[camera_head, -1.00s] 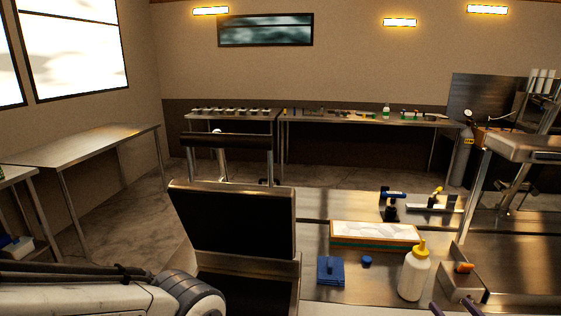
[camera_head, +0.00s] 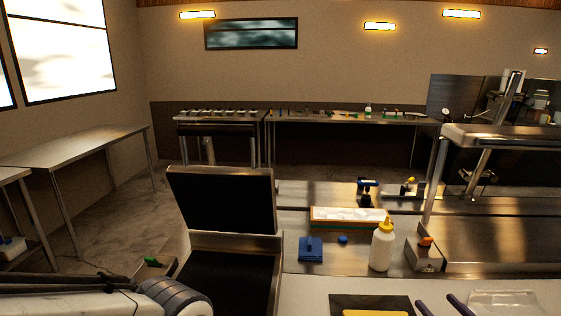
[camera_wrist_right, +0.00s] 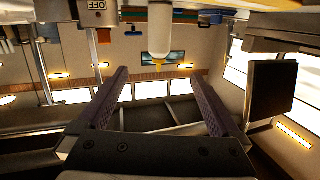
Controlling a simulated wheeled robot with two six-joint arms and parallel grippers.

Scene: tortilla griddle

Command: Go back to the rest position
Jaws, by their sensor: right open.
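My right gripper (camera_head: 438,302) shows at the bottom edge of the head view, with only its purple fingers in sight. In the right wrist view my right gripper (camera_wrist_right: 165,88) has its fingers wide apart with nothing between them. My left arm comes in at the lower left of the head view, and its gripper is out of the picture. The griddle's dark lid (camera_head: 222,202) stands raised above its black lower plate (camera_head: 228,285).
A white bottle with yellow cap (camera_head: 382,248) stands beside a steel container (camera_head: 422,257). A blue block (camera_head: 310,250), blue knob (camera_head: 343,240) and white-topped tray (camera_head: 349,215) are nearby. A black mat (camera_head: 350,300) lies in front. A raised steel shelf (camera_head: 500,138) is at right.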

